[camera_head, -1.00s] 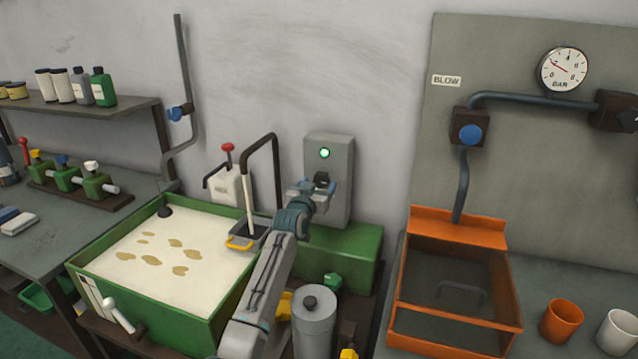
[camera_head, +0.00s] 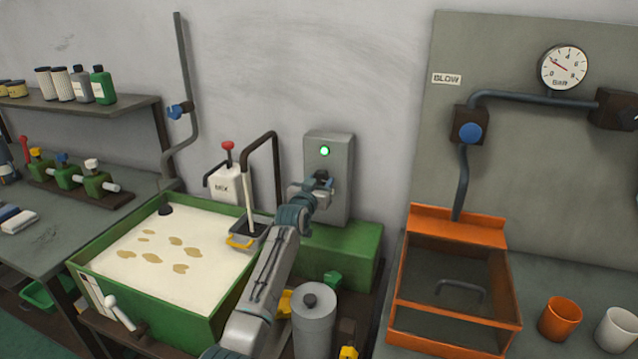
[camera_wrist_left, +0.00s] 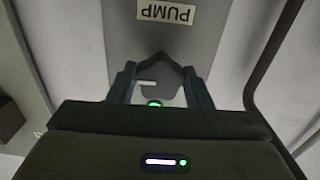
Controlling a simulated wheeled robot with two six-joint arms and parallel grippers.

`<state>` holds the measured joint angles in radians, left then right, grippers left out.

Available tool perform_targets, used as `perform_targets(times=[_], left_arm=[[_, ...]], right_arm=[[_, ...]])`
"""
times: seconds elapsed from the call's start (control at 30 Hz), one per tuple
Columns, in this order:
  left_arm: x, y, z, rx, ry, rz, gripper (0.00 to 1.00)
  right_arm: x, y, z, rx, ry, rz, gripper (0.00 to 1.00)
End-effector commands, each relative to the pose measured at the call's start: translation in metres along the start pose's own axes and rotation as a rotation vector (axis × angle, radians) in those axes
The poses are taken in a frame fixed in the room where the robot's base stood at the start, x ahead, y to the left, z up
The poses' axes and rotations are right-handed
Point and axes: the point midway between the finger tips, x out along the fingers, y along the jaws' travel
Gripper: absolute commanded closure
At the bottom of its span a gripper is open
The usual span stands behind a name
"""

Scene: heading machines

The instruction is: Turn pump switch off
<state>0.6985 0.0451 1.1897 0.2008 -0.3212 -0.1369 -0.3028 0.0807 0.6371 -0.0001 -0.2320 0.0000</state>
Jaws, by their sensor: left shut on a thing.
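The pump switch box is a grey upright box (camera_head: 341,170) on the wall behind the green tank, with a lit green lamp (camera_head: 324,151) near its top. The dark switch knob (camera_head: 322,176) is on its front face, partly hidden by my gripper. My left gripper (camera_head: 320,186) is shut on the knob. In the left wrist view the dark knob (camera_wrist_left: 160,75) sits between the two fingers of the gripper (camera_wrist_left: 160,88), below an upside-down PUMP label (camera_wrist_left: 166,12). My right gripper is not in view.
A dark bent pipe (camera_head: 276,170) rises just left of the box. An orange-framed basin (camera_head: 455,240) is at right.

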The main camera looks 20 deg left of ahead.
Motion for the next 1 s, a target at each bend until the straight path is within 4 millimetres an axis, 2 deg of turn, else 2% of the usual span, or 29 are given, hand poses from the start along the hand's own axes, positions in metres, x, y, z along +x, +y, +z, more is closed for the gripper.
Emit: perform_targets(times=[0.37,1.0], left_arm=[[0.000,0.001,-0.001,-0.216,-0.003,0.000,0.78],[0.000,0.003,-0.004,-0.823,-0.004,-0.001,0.78]], right_arm=[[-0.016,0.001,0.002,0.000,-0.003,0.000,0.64],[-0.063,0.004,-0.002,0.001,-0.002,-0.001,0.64]])
